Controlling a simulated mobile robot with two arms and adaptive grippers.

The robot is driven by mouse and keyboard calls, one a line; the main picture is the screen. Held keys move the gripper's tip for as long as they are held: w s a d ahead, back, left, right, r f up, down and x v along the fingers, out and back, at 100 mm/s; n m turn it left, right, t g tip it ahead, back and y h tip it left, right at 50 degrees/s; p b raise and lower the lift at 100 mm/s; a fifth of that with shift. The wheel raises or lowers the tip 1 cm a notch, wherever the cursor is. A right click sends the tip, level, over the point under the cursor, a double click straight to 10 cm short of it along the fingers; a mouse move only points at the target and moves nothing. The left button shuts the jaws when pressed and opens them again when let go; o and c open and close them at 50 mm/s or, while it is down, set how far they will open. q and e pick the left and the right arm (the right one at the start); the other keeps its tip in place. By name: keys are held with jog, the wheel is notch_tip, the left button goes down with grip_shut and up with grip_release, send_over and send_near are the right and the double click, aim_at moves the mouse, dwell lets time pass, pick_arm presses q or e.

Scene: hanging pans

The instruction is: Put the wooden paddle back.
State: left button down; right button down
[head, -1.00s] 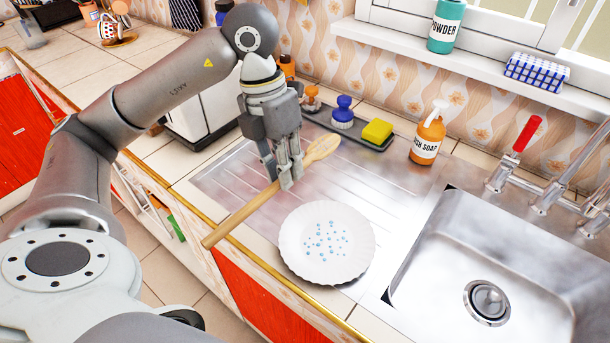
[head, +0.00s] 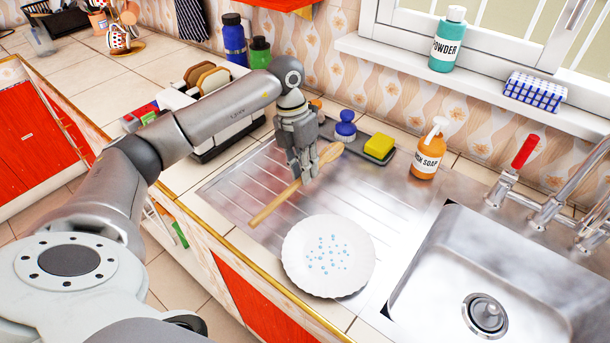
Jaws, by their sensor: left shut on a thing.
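The wooden paddle (head: 275,203) is a light wooden spoon-like tool with a long handle. My left gripper (head: 306,178) is shut on it near its head, with the fingers pointing down. The paddle's head (head: 330,151) points to the upper right and its handle slants down to the lower left. The paddle is over the metal drainboard (head: 232,190); I cannot tell whether it touches it. A cup with several utensils (head: 118,40) stands on the far counter at the upper left. My right gripper is not in view.
A white plate with blue dots (head: 328,256) lies on the drainboard's front, beside the sink (head: 500,250). Soap (head: 429,150), a toaster (head: 215,120) and bottles (head: 235,42) stand nearby.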

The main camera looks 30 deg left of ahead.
aim_at(307, 189)
pick_arm(q)
jog(key=shift+w+a+f, duration=0.1)
jog(key=shift+w+f, duration=0.1)
jog(key=shift+f, duration=0.15)
jog(key=shift+a+p+x, duration=0.25)
jog(key=shift+p+x, duration=0.4)
jog(key=shift+x, duration=0.5)
jog(key=shift+f, duration=0.4)
jog(key=shift+f, duration=0.1)
jog(key=shift+f, duration=0.15)
jog(key=c, duration=1.4)
grip_release()
